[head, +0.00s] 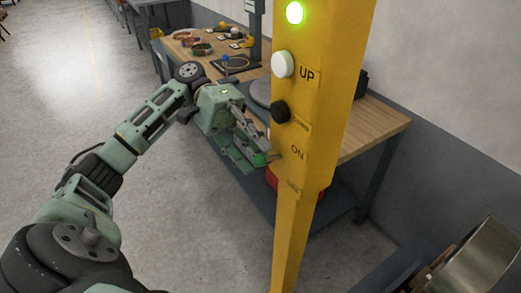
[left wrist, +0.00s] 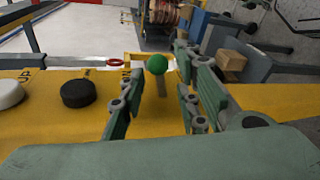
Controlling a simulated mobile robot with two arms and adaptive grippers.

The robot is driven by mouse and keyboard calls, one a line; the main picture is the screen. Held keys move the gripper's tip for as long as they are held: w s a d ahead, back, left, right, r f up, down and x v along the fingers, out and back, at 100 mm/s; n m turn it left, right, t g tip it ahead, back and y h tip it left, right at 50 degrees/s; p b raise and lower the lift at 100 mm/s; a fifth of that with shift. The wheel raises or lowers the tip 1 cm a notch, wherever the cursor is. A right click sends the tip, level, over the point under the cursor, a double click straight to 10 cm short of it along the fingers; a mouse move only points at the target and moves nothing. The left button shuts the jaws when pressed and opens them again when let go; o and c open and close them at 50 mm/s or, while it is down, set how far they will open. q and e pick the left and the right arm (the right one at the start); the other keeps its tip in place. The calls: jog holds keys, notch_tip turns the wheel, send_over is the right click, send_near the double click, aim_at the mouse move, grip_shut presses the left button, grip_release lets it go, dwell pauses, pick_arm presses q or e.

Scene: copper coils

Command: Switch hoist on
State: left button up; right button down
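The yellow hoist post (head: 318,95) stands upright in the head view, with a white UP button (head: 283,64), a black button (head: 280,111) and an ON label. A switch with a green ball knob (head: 260,159) sticks out beside the label. My left gripper (head: 250,152) is at this knob, partly covering the switch. In the left wrist view the green knob (left wrist: 157,64) and its short stalk appear between the two spread fingers (left wrist: 160,95), with gaps on both sides. The white button (left wrist: 10,94) and black button (left wrist: 78,93) are left of the fingers. My right gripper is not visible.
A green lamp (head: 294,13) glows high on the post. A wooden workbench (head: 378,125) stands behind it, with coils and small parts. A metal drum-like part (head: 490,262) is at lower right. The floor (head: 190,235) at left is clear.

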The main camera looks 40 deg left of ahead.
pick_arm(q)
jog(key=shift+x, duration=0.75)
grip_shut()
jog(key=n+p, duration=0.1)
jog(key=p, duration=0.3)
jog(key=shift+w+r, duration=0.15)
jog(key=shift+r, duration=0.25)
jog(key=shift+f, duration=0.15)
grip_release()
